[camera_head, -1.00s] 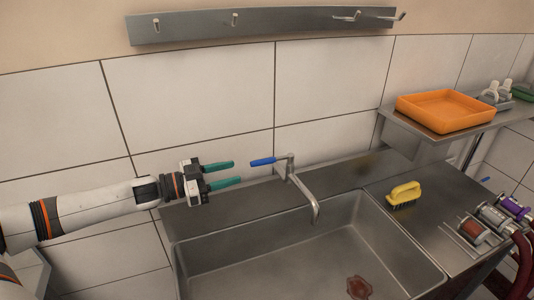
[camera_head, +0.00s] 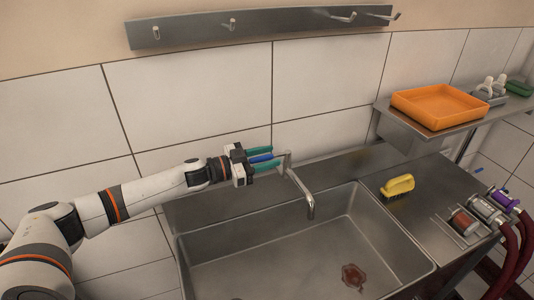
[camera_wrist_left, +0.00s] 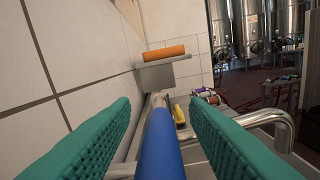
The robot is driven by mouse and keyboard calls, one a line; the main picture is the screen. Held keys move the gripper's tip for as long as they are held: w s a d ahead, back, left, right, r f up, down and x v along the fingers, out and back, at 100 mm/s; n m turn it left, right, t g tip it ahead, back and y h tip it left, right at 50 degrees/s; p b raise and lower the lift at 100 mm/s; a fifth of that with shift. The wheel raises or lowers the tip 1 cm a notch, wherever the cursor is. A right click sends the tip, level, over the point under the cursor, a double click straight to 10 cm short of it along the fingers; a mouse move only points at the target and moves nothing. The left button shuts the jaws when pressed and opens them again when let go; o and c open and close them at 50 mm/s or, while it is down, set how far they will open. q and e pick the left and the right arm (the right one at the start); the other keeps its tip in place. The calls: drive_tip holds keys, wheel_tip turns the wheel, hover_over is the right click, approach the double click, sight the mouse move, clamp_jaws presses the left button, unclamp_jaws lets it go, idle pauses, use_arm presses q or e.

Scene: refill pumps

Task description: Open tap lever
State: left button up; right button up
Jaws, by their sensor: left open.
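The tap (camera_head: 299,185) is a metal spout at the back of the sink, with a blue lever (camera_head: 261,157) pointing left from its top. My left gripper (camera_head: 264,159) is open, with its green fingers on either side of the blue lever. In the left wrist view the blue lever (camera_wrist_left: 157,145) runs lengthwise between the two green fingers (camera_wrist_left: 155,135), with gaps visible on both sides. The tap spout also shows at the right in the left wrist view (camera_wrist_left: 285,128). My right gripper is not in view.
The steel sink basin (camera_head: 250,240) lies below, with a reddish stain inside. A yellow brush (camera_head: 398,185) rests on the right counter beside hose fittings (camera_head: 490,208). An orange tray (camera_head: 440,105) sits on a wall shelf. A hook rail (camera_head: 270,24) is above.

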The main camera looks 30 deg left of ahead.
use_arm(q)
drive_tip(key=shift+c, duration=0.4)
clamp_jaws()
drive_tip(key=shift+d, duration=0.1)
